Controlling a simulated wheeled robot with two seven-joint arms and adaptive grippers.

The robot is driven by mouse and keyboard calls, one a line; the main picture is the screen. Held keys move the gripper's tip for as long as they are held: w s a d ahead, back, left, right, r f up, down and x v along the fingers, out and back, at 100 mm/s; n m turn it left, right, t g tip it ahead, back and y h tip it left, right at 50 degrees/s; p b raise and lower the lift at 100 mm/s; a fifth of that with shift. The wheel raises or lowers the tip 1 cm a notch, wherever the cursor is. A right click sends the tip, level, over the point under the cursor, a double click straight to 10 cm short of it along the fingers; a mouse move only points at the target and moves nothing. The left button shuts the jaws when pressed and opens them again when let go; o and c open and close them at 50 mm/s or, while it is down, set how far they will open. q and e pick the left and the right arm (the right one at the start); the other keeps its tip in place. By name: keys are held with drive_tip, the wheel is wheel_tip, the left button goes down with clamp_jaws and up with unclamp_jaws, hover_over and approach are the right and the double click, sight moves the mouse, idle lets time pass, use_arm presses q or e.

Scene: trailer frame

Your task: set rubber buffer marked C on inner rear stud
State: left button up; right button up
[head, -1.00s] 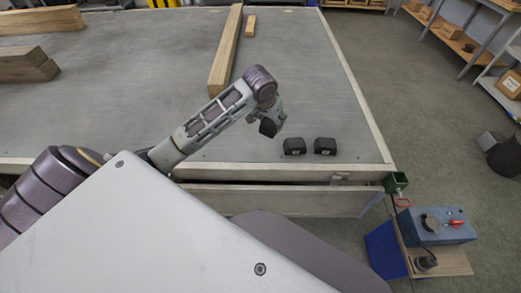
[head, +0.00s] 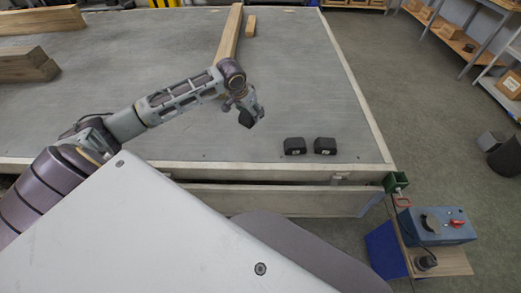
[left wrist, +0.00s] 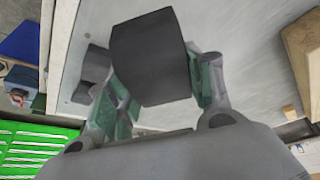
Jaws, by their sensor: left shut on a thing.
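My left gripper (head: 249,108) is shut on a black rubber buffer (head: 246,119) and holds it above the grey trailer bed (head: 190,125). In the left wrist view the held buffer (left wrist: 150,58) sits between the fingers, dark and blocky; no letter can be read on it. Two more black buffers, a left one (head: 294,146) and a right one (head: 325,146), stand side by side on the bed near its front right corner, with small pale marks too small to read. My right gripper is not in view. I cannot make out the inner rear stud.
A long timber (head: 228,40) and a short wood block (head: 250,26) lie behind the gripper. Stacked timbers (head: 25,65) lie at the left. The middle of the bed is clear.

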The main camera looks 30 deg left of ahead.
sight(251, 126)
use_arm(q)
drive_tip(key=shift+s+a+f+m, duration=0.25)
drive_tip(key=shift+a+f+m, duration=0.05)
drive_tip(key=shift+a+f, duration=0.3)
drive_tip(key=shift+s+d+f+m+h, duration=0.15)
drive_tip(key=shift+s+f+m+h, duration=0.15)
drive_tip(key=shift+f+m, duration=0.25)
drive_tip(key=shift+s+d+f+m+h, duration=0.15)
drive_tip(key=shift+s+d+f+m, duration=0.2)
drive_tip(key=shift+f, duration=0.3)
drive_tip(key=shift+s+f+m+h, duration=0.2)
drive_tip(key=shift+f+m+h, duration=0.05)
drive_tip(key=shift+f+m, duration=0.3)
drive_tip(key=shift+d+f+m+g, duration=0.35)
drive_tip(key=shift+d+m, duration=0.2)
drive_tip(key=shift+d, duration=0.2)
drive_tip(key=d+m, duration=0.1)
drive_tip(key=m, duration=0.1)
drive_tip(key=d+m+g+h, duration=0.1)
drive_tip(key=w+d+m+h, duration=0.1)
drive_tip(key=m, duration=0.1)
drive_tip(key=shift+d+r+m, duration=0.3)
drive_tip(key=shift+d, duration=0.05)
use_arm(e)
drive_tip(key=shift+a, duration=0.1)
use_arm(q)
drive_tip(key=shift+f, duration=2.5)
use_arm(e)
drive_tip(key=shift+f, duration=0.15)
